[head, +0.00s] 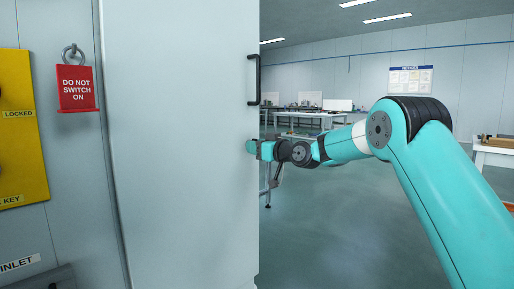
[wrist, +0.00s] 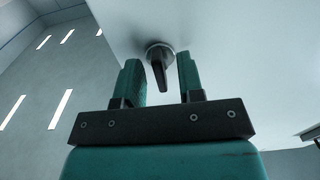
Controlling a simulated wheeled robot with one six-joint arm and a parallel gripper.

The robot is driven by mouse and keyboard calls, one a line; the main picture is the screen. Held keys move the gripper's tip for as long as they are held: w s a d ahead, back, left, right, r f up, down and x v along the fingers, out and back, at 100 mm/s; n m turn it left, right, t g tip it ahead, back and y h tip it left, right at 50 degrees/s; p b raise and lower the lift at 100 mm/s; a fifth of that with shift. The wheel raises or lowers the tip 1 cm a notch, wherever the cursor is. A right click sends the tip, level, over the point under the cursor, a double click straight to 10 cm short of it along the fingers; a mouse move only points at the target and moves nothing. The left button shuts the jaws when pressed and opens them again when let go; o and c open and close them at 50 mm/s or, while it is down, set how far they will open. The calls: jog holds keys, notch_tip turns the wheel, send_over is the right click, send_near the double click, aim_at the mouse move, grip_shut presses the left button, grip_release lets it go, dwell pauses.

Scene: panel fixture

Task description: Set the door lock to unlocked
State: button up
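In the wrist view a small dark lever (wrist: 158,76) on a round grey base stands out from a pale panel face; it looks like the door lock's turn handle. My gripper (wrist: 158,60) is open, with one teal finger on each side of the lever and a visible gap on both sides. I cannot tell how deep the lever sits between the fingers. In the head view my gripper (head: 252,148) is at the right edge of the large pale door (head: 185,150), partly hidden behind it. The lever is hidden there, and its locked or unlocked marking does not show.
A black pull handle (head: 254,80) is on the door's right edge, above my gripper. At the left are a red "DO NOT SWITCH ON" tag (head: 77,88) and a yellow plate (head: 22,150) labelled "LOCKED". Workbenches (head: 312,120) stand far behind; the floor (head: 340,220) right of the door is clear.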

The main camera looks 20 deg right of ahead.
jog(key=shift+s, duration=0.1)
jog(key=b+v, duration=0.1)
jog(key=v, duration=1.6)
jog(key=shift+s+f, duration=0.1)
jog(key=s+a+f+n+g, duration=0.1)
jog(key=s+a+f+g, duration=0.25)
jog(key=s+a, duration=0.45)
jog(key=s+a+f+n+g, duration=0.1)
jog(key=s+a+f+g, duration=0.1)
jog(key=s+a+g, duration=0.55)
jog(key=s+a+f+g+h, duration=0.2)
jog(key=s+f, duration=0.2)
jog(key=s, duration=0.6)
jog(key=s+a+f+g+h, duration=0.1)
jog(key=s+f+g+h, duration=0.15)
jog(key=s, duration=0.75)
notch_tip(320, 180, up, 29)
jog(key=s+p, duration=0.1)
jog(key=p, duration=2.8)
jog(key=shift+m+p, duration=0.4)
